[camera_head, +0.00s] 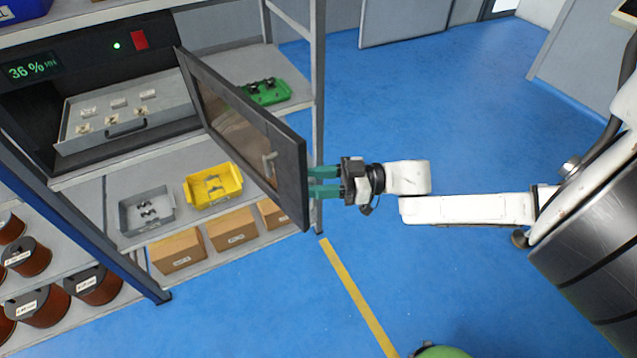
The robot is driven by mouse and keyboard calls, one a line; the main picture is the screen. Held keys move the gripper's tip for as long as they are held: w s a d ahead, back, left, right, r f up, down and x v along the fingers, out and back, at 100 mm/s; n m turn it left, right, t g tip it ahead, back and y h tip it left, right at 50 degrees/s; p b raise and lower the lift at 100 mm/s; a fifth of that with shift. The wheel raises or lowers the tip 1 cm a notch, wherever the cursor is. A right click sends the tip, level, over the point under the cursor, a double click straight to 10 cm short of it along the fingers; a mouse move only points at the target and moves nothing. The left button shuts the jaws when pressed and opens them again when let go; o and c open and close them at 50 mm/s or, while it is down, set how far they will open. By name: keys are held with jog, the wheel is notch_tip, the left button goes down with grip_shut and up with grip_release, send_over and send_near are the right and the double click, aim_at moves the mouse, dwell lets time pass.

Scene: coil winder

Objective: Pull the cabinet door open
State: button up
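The cabinet (40,120) is a dark box on the shelf at the upper left. Its door (296,160) has a dark frame and a brownish window, and it stands swung well open out to the right.
A grey drawer (125,125) shows inside the cabinet. Below are a grey bin (146,212), a yellow bin (213,190) and cardboard boxes (178,250); a green tray (265,92) sits behind the door. Copper spools (40,300) stand lower left. Blue floor (450,110) is open to the right.

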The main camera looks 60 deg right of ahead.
jog(key=shift+o, duration=1.2)
jog(key=shift+d+f, duration=0.1)
jog(key=shift+s, duration=0.1)
jog(key=b+v, duration=0.1)
jog(key=v, duration=0.9)
jog(key=shift+s, duration=0.35)
